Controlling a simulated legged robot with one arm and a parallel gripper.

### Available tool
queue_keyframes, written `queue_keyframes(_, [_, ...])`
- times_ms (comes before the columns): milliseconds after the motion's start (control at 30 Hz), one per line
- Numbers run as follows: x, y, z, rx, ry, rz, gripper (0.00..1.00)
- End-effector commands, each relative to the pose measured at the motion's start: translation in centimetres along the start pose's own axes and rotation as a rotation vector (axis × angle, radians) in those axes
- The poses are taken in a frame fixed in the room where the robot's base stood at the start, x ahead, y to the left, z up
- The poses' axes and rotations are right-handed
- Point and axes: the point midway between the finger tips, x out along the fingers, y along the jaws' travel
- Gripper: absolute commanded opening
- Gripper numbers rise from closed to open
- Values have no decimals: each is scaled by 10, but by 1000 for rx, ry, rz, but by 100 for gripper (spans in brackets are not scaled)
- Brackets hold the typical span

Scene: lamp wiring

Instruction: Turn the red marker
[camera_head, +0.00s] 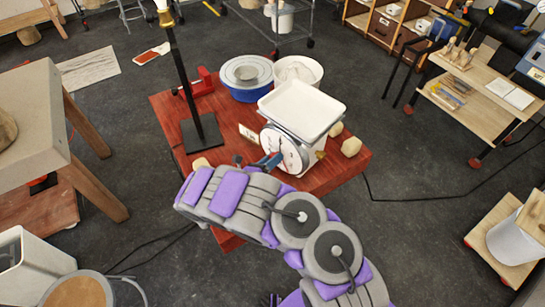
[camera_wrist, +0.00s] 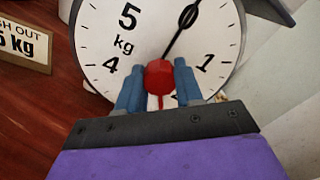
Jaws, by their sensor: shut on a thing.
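The white kitchen scale (camera_head: 309,105) stands on the red table, its round dial facing my arm. In the wrist view the dial (camera_wrist: 106,28) fills the top, with "5 kg", 4 and 1 readable. My gripper (camera_wrist: 159,75) is shut on this marker close in front of the dial. In the head view my gripper (camera_head: 268,160) reaches the dial's lower left edge.
A sign card (camera_wrist: 24,46) stands left of the scale. Blue (camera_head: 247,82) and white (camera_head: 298,70) tubs are behind the scale, a black lamp stand (camera_head: 203,132) is to the left, and pale lumps (camera_head: 351,147) lie to the right. The table's (camera_head: 170,107) front is under my arm.

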Motion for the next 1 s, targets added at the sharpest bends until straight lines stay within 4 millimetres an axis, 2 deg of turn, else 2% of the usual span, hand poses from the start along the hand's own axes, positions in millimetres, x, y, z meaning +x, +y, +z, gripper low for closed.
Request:
queue_keyframes(700, [-2,2,-1,-674,-21,5,0])
queue_keyframes(1000, [-1,2,-1,-888,-28,4,0])
